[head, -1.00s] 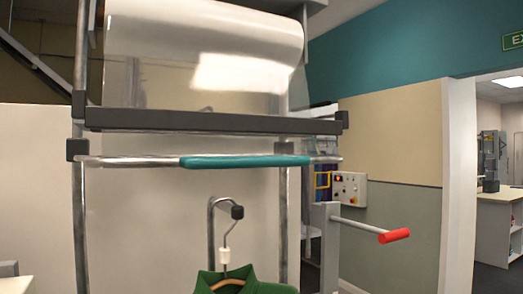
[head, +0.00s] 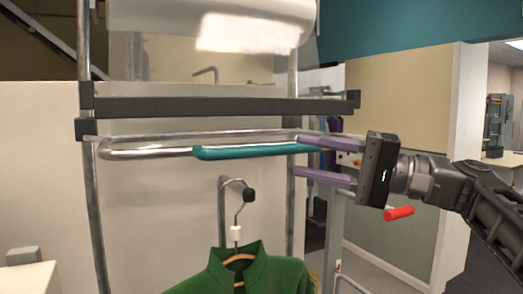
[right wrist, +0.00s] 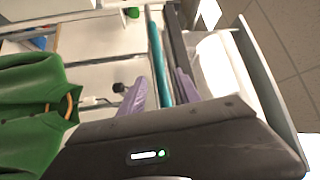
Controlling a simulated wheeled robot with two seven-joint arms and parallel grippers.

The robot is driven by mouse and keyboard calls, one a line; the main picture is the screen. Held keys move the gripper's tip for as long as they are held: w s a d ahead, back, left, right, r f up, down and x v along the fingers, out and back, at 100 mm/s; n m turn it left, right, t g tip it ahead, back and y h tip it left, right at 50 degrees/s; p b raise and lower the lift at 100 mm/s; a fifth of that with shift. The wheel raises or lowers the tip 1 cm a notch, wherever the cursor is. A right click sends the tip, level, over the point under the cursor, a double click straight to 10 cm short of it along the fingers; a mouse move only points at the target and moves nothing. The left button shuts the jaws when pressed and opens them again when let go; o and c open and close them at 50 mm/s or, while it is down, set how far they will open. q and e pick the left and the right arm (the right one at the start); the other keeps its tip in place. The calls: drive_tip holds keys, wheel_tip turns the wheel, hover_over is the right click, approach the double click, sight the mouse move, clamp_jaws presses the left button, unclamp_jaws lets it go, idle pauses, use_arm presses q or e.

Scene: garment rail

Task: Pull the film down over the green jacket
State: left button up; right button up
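The green jacket (head: 245,272) hangs on a hanger from a grey hook at the bottom of the head view; it also shows at the left of the right wrist view (right wrist: 30,110). The film roll (head: 210,20) is at the top, with clear film hanging behind the dark crossbar (head: 220,107). Below it is a metal pull bar with a teal grip (head: 250,151). My right gripper (head: 308,160) is open at the grip's right end, its purple fingers one above the other. In the right wrist view the teal grip (right wrist: 157,50) lines up between the fingers; contact cannot be told. My left gripper is out of view.
Grey upright posts (head: 88,180) flank the film frame. A red-ended lever (head: 398,213) stands below my right gripper. A white surface (head: 28,279) is at the lower left. The front of the jacket is clear.

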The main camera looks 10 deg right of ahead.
sight(281, 151)
drive_tip(key=p+x, duration=0.3)
drive_tip(key=x, duration=0.3)
drive_tip(key=shift+w+a+r, duration=0.1)
drive_tip(key=shift+w, duration=0.1)
drive_tip(key=shift+w+a, duration=0.2)
drive_tip(key=shift+a, duration=0.1)
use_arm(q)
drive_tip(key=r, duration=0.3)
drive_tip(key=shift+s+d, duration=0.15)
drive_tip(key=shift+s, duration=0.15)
use_arm(e)
drive_tip(key=shift+c, duration=0.4)
clamp_jaws()
idle(0.3)
